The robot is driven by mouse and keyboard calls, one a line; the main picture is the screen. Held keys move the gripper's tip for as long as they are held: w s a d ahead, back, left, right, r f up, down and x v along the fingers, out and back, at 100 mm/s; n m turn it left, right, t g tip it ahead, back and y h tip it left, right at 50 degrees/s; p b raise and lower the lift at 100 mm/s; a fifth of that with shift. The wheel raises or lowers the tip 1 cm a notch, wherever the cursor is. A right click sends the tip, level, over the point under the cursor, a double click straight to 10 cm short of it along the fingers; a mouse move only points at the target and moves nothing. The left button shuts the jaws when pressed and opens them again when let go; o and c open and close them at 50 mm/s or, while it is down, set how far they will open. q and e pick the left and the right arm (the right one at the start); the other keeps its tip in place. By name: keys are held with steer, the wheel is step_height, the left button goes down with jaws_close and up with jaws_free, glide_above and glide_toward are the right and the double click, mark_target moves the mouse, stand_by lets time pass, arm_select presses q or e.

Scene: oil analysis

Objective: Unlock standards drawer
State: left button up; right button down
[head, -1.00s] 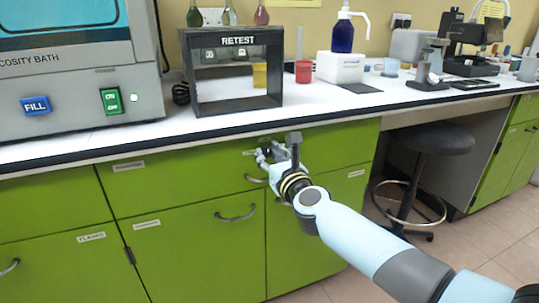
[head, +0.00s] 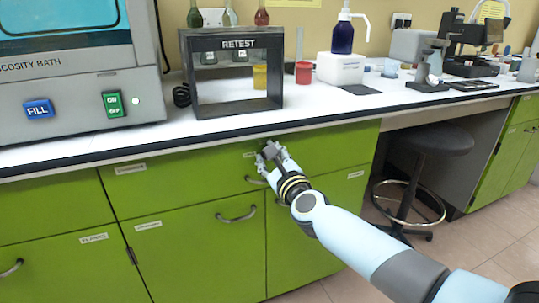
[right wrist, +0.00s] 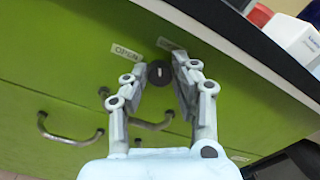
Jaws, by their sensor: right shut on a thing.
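My right gripper (head: 270,152) is at the green drawer front (head: 190,178), just under the worktop edge. In the right wrist view its two grey fingers (right wrist: 160,78) close around a small round dark lock knob (right wrist: 160,70) with a pale upright mark. In the head view the gripper hides the knob. An "OPEN" label (right wrist: 126,52) sits left of the knob, and a second label (right wrist: 170,44) to its right is partly covered. The drawer is closed, and its dark handle (head: 256,180) is below the gripper. My left gripper is not in view.
The white worktop (head: 140,142) overhangs close above the gripper. A black RETEST rack (head: 237,112) stands on it, with a viscosity bath (head: 75,80) to the left. A closed cupboard (head: 190,250) is below. A black stool (head: 428,138) stands to the right.

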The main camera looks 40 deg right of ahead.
steer(key=n+p, duration=0.1)
steer(key=n, duration=0.5)
steer(key=shift+p, duration=0.35)
steer(key=n+p, duration=0.1)
steer(key=n, duration=0.5)
steer(key=shift+a+f+p, duration=0.1)
steer(key=shift+p, duration=0.25)
steer(key=c, duration=1.1)
jaws_free()
steer(key=shift+o, duration=0.2)
steer(key=shift+s+f, duration=0.1)
steer(key=shift+s, duration=0.1)
steer(key=v, duration=1.1)
steer(key=shift+s, duration=0.3)
